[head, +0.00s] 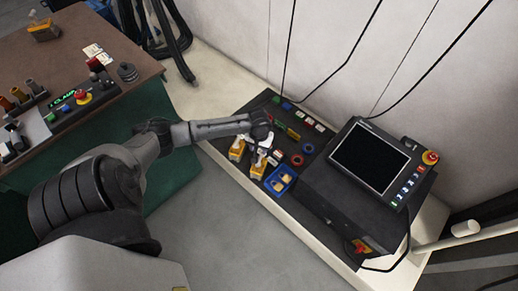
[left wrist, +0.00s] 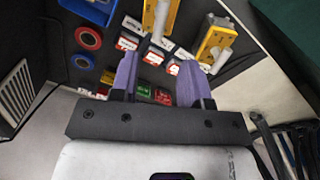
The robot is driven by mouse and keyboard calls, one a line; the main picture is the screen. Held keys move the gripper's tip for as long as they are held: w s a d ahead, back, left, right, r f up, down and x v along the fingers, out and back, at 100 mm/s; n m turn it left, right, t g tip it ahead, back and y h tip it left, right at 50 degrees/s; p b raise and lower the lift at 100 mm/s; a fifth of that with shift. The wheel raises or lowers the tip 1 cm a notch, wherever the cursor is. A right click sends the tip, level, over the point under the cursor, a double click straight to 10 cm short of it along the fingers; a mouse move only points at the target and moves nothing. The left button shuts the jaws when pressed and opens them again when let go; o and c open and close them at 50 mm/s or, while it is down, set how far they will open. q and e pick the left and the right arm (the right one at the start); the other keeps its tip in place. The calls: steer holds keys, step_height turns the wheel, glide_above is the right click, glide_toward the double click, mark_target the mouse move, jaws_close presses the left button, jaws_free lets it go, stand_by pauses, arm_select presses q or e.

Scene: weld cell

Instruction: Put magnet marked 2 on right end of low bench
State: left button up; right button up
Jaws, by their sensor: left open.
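My left gripper (head: 262,141) is over the dark top of the low bench (head: 284,205), close to two yellow magnets. In the left wrist view its purple fingers (left wrist: 157,78) are apart, with nothing gripped between them. One yellow magnet (head: 237,149) stands at the bench's near left edge; the other magnet (head: 257,167) stands to its right, partly behind the gripper. In the left wrist view two yellow magnets with pale handles show, one at the top middle (left wrist: 171,14) and one at right (left wrist: 212,43). I cannot read their numbers. My right gripper is not in view.
A blue tray (head: 269,184) with yellow pieces, rings (head: 297,160) and small boxes crowd the low bench. A screen panel (head: 371,154) stands on its right part. A brown-topped workbench (head: 60,65) at left holds another yellow item (head: 43,30) and a button box.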

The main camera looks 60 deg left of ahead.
arm_select(q)
steer(key=s+d+f+m+t, duration=0.1)
steer(key=s+d+m, duration=0.25)
steer(key=d, duration=0.45)
steer(key=s+d+m, duration=0.3)
steer(key=s+d, duration=0.2)
steer(key=d, duration=0.4)
steer(key=s+d+r+m+t, duration=0.2)
steer(key=s+d+r+m, duration=0.2)
steer(key=s+d+r, duration=0.4)
steer(key=shift+s+r+t, duration=0.3)
steer(key=shift+s+r, duration=0.1)
steer(key=shift+s, duration=0.6)
steer(key=shift+w+a+r, duration=0.1)
steer(key=shift+a, duration=0.05)
step_height(320, 180, up, 57)
steer(key=p, duration=5.7)
steer(key=shift+r+p, duration=0.15)
steer(key=shift+p, duration=0.2)
